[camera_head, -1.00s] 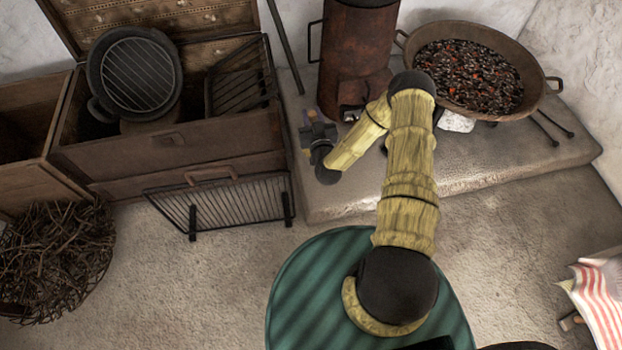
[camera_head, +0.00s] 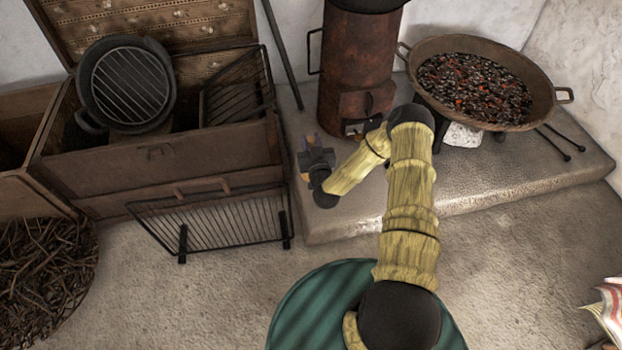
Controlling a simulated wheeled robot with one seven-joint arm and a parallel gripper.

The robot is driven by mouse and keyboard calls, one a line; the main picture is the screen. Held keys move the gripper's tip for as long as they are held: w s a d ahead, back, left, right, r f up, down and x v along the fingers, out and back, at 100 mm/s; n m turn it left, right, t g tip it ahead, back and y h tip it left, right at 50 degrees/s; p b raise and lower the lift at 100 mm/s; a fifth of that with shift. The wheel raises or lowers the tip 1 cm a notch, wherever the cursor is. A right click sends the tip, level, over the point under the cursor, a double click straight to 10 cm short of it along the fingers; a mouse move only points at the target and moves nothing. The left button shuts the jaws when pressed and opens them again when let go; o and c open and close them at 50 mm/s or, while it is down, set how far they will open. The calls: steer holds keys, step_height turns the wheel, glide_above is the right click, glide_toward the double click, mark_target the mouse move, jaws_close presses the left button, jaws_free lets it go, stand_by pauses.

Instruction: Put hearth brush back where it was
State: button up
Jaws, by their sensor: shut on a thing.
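My gripper (camera_head: 314,155) is small in the picture, above the left edge of the stone hearth slab (camera_head: 470,185), between the wooden chest and the rusty stove (camera_head: 362,65). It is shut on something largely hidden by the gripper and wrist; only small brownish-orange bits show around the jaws. I take the held thing for the hearth brush, but its shape cannot be made out. No other brush is visible.
A wide pan of glowing coals (camera_head: 535,85) stands on the slab's right. A dark rod (camera_head: 282,55) leans on the wall. The open wooden chest (camera_head: 105,170) holds a round grill pan (camera_head: 127,85). A wire rack (camera_head: 215,225) leans before it. Brushwood (camera_head: 40,265) lies at left.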

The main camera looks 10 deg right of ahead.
step_height(320, 180, down, 6)
steer(key=shift+r+b, duration=0.25)
steer(key=shift+b, duration=1)
steer(key=shift+f+b, duration=1.1)
steer(key=shift+f, duration=0.8)
steer(key=shift+f, duration=0.1)
steer(key=o, duration=1)
steer(key=shift+c, duration=0.2)
